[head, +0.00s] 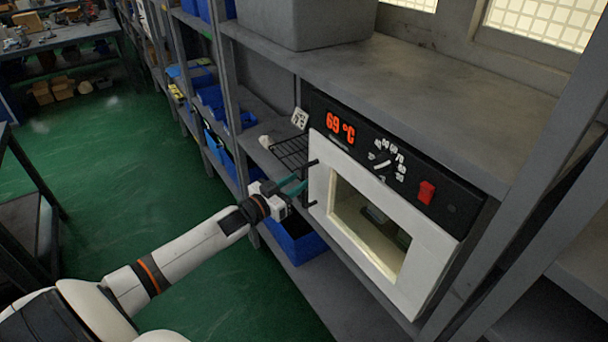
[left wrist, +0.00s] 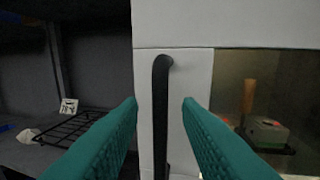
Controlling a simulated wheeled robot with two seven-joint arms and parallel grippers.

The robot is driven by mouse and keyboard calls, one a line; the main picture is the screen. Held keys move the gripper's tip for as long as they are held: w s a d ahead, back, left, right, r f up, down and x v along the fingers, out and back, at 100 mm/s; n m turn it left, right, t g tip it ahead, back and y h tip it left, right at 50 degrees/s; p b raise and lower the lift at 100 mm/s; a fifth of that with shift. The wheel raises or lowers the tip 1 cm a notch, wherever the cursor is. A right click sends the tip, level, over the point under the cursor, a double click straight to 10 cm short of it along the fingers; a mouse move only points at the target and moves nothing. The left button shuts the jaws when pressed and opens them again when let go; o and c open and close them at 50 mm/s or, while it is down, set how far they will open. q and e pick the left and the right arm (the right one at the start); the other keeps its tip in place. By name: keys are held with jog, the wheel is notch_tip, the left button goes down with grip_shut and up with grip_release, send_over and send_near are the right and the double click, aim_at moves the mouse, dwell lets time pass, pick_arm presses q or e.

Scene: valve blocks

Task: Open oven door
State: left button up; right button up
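The oven (head: 385,190) sits on a grey shelf, its white door (head: 323,176) shut, with a window (head: 368,230) in it. A black vertical bar handle (head: 311,183) is on the door's left side. My left gripper (head: 296,186) is at the handle, its teal fingers pointing at it. In the left wrist view the fingers (left wrist: 159,104) are open, with the black handle (left wrist: 160,95) showing between them. I cannot tell whether the fingertips reach around it. My right gripper is not in view.
A black panel (head: 390,160) above the door reads 69 °C and carries a dial and a red switch (head: 426,192). A wire rack (head: 290,152) lies on the shelf left of the oven. A blue bin (head: 297,245) stands below. The green floor (head: 110,200) at left is open.

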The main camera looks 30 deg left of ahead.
pick_arm(q)
jog(key=shift+w+d, duration=0.2)
jog(key=shift+w, duration=0.7)
jog(key=shift+w+d, duration=0.2)
jog(key=shift+w, duration=0.7)
grip_shut()
